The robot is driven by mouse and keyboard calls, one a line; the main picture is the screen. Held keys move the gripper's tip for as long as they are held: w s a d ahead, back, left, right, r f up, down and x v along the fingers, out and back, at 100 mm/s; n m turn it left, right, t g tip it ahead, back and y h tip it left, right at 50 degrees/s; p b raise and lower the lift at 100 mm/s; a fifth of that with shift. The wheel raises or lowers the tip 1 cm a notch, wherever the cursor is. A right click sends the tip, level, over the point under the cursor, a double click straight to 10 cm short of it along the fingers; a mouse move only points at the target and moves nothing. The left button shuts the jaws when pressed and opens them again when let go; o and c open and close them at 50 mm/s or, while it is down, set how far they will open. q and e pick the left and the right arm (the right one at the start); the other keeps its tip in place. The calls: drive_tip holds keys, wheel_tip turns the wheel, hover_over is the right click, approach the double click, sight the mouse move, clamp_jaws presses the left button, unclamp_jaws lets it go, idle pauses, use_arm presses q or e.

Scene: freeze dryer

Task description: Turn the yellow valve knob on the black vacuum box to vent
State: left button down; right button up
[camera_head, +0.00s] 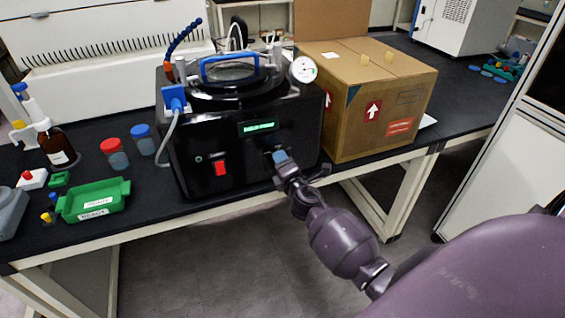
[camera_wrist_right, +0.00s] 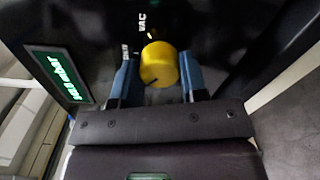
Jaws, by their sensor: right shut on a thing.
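The black vacuum box (camera_head: 260,150) stands on the black bench, with a lit green display, a red switch and a gauge on it. My right gripper (camera_head: 280,157) is at the lower right of its front face and hides the knob in the head view. In the right wrist view the yellow valve knob (camera_wrist_right: 159,64) sits between the blue fingers of my right gripper (camera_wrist_right: 160,75), which is shut on it. A dark mark shows on the knob's lower left edge, and "VAC" lettering is above it. My left gripper is not in view.
A cardboard box (camera_head: 370,100) stands right of the vacuum box. A green tray (camera_head: 122,193), a brown bottle (camera_head: 56,148) and red- and blue-capped jars are on the left. The floor in front of the bench is clear.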

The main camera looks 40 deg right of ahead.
drive_tip(key=shift+n, duration=0.9)
drive_tip(key=o, duration=0.9)
drive_tip(key=v, duration=1.1)
drive_tip(key=shift+a, duration=0.1)
drive_tip(key=shift+w, duration=0.1)
